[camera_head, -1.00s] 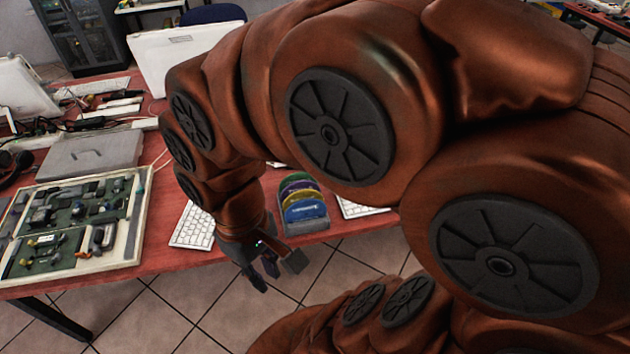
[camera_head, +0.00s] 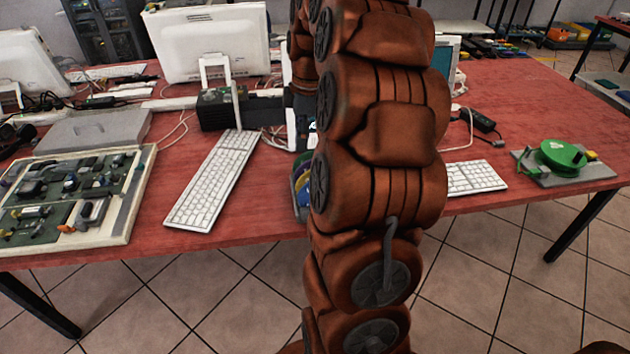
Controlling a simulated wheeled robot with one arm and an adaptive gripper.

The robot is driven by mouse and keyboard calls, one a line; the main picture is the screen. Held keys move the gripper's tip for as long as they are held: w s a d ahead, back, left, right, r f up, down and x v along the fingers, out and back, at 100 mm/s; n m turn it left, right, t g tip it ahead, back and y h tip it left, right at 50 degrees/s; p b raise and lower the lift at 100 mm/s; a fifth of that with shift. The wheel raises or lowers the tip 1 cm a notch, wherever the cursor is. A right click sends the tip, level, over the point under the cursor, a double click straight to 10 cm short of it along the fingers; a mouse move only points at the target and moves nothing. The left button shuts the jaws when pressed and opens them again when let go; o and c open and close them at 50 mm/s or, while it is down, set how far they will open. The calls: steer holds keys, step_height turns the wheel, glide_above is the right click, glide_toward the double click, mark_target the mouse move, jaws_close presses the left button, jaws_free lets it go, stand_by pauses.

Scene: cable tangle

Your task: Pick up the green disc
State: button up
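A rack of upright coloured discs (camera_head: 301,186) stands at the table's front edge, mostly hidden behind my arm. A sliver of its discs shows at the arm's left side, and I cannot single out a green one there. A green round reel-like thing (camera_head: 560,155) lies on a grey base plate at the right end of the table. My gripper is not in view. My arm stands upright across the middle of the picture and hides what is behind it.
The red table (camera_head: 530,100) has bare room at the right. A white keyboard (camera_head: 213,180) lies left of my arm, and another keyboard (camera_head: 475,178) lies right of it. A board of parts (camera_head: 70,195) is at the left. Monitors (camera_head: 208,40) and cables stand behind.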

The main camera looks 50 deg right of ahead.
steer(key=shift+n, duration=0.5)
steer(key=d+f, duration=0.1)
steer(key=d, duration=0.1)
steer(key=d+f, duration=0.1)
steer(key=d+f+b, duration=0.1)
steer(key=d, duration=0.1)
steer(key=shift+s+d, duration=0.1)
steer(key=shift+d, duration=0.2)
steer(key=shift+w+a+f+p, duration=0.1)
steer(key=shift+a+f, duration=0.1)
steer(key=shift+f, duration=0.9)
steer(key=shift+w+a+f+p, duration=0.1)
steer(key=shift+a+f+p, duration=0.05)
steer(key=shift+f, duration=0.95)
steer(key=shift+w+a+f+p, duration=0.1)
steer(key=shift+a+f, duration=0.1)
steer(key=shift+f, duration=0.9)
steer(key=shift+w+f, duration=0.1)
steer(key=shift+f, duration=0.2)
steer(key=shift+c, duration=0.4)
jaws_close()
